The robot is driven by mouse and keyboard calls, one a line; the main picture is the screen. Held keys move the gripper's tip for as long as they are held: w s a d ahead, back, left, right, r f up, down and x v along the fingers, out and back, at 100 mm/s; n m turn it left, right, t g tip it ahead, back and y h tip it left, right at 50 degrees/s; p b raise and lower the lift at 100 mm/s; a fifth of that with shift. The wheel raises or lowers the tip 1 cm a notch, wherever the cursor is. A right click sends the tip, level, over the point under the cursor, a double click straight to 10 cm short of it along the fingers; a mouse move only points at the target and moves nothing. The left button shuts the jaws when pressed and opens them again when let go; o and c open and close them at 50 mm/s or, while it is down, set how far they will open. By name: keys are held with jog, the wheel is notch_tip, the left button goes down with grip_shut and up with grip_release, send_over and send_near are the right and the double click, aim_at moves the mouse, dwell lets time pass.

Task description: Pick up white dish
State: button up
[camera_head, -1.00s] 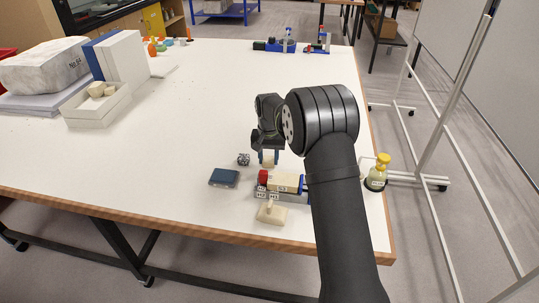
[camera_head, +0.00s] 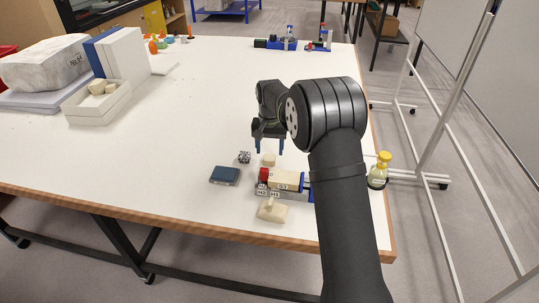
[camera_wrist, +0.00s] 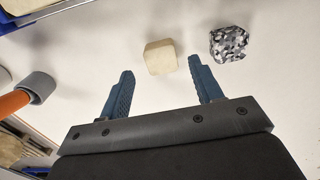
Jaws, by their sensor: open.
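My gripper (camera_head: 268,147) is open and empty, just above and behind a small cream block (camera_head: 268,159) on the white table. In the wrist view, the block (camera_wrist: 160,57) lies beyond the gap between my two blue fingers (camera_wrist: 161,76), touching neither. No thing is clearly recognizable as a white dish. A white open tray (camera_head: 92,117) holding beige lumps stands at the far left, well away from my gripper. A cream piece with an upright handle (camera_head: 272,211) lies near the front edge.
A speckled stone (camera_head: 244,157) and dark blue box (camera_head: 225,175) lie left of the block. A labelled blue-and-cream fixture with a red end (camera_head: 287,183) is in front. A yellow-capped bottle (camera_head: 379,172) stands at the right edge. The table's middle is clear.

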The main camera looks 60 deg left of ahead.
aim_at(270, 158)
notch_tip(270, 158, up, 12)
jog(key=shift+r, duration=0.7)
jog(key=shift+c, duration=1)
jog(key=shift+d, duration=0.1)
jog(key=w+d+r+m, duration=0.4)
jog(key=w+d+m, duration=0.2)
jog(key=w+d, duration=0.9)
jog(key=shift+m, duration=0.4)
notch_tip(270, 158, down, 13)
jog(key=shift+r, duration=0.2)
notch_tip(270, 158, down, 5)
jog(key=shift+s, duration=0.15)
